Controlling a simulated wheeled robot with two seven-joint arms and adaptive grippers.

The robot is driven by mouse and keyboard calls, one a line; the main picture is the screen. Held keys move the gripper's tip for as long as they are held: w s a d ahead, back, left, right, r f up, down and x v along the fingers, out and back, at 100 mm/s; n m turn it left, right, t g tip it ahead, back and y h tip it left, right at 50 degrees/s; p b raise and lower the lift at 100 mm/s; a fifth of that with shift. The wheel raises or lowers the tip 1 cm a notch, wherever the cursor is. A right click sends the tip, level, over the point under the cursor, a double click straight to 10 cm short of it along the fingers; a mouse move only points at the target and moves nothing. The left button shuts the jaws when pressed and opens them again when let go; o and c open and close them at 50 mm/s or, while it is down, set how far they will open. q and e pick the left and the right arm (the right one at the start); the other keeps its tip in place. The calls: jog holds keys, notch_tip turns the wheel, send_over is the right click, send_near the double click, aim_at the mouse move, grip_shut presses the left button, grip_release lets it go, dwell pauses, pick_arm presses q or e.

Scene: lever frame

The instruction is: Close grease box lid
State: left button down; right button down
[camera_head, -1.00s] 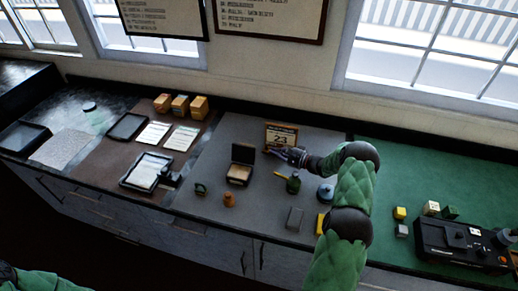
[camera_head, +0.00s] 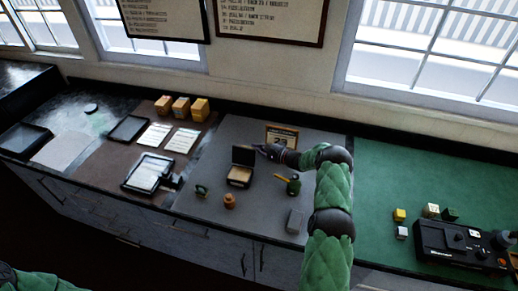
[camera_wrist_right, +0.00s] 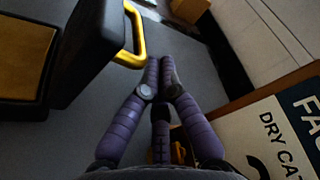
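The grease box (camera_head: 238,180) stands open on the grey counter mat, with its dark lid (camera_head: 243,155) raised. In the right wrist view, the dark lid (camera_wrist_right: 88,45) is at upper left, with a yellow handle (camera_wrist_right: 138,38) on its edge. The box's yellowish inside (camera_wrist_right: 25,58) shows at the far left. My right gripper (camera_head: 259,149) is just right of the raised lid. In the wrist view its fingertips (camera_wrist_right: 165,66) are together, empty, and a small gap from the handle. My left gripper is out of view.
A calendar (camera_head: 282,135) stands behind my right gripper and shows close by in the wrist view (camera_wrist_right: 285,130). Bare mat lies left of the box.

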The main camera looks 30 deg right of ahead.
dwell(0.3)
jog(key=shift+s+a+r+n+b, duration=0.15)
jog(key=shift+r+n+b, duration=0.15)
jog(key=shift+n+b, duration=0.15)
